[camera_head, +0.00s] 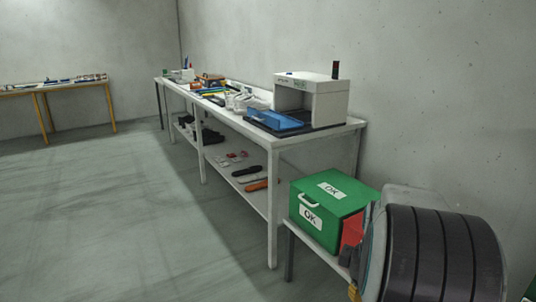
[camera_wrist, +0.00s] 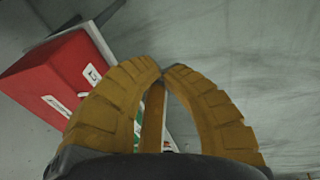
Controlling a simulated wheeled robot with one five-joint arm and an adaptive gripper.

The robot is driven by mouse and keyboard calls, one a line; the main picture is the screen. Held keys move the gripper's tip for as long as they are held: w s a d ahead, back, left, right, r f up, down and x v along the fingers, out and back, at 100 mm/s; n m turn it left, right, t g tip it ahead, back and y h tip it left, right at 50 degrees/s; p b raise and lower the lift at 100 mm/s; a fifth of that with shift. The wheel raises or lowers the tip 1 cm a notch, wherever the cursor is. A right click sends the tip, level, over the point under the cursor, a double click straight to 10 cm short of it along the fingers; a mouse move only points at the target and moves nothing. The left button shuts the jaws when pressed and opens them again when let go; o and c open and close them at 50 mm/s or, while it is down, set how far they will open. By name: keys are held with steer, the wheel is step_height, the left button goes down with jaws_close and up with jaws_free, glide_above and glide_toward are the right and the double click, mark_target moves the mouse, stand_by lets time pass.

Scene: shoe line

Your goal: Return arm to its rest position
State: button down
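My gripper (camera_wrist: 162,71) shows in the wrist view as two curved, ribbed yellow-brown fingers. Their tips come together with hardly any gap, and no object is seen between the tips. A brownish strip shows between the fingers lower down; I cannot tell what it is. In the head view, my dark ribbed arm fills the lower right corner, and the fingertips cannot be made out there.
A green box marked OK (camera_head: 327,204) stands beside a red box (camera_head: 352,230), close to my arm. A long white bench (camera_head: 340,131) carries a light booth (camera_head: 318,98), a blue tray (camera_head: 275,121) and several items. A wooden table (camera_head: 52,88) stands far left. The floor is clear at left.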

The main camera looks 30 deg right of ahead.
steer(key=s+a+r+t+p, duration=0.1)
steer(key=s+a+r+p, duration=0.1)
steer(key=a+r+p, duration=0.6)
steer(key=s+a+r+t+y+p, duration=0.1)
steer(key=s+a+r+p, duration=0.2)
steer(key=a+r+p, duration=0.6)
steer(key=a+r, duration=0.6)
steer(key=shift+a, duration=0.4)
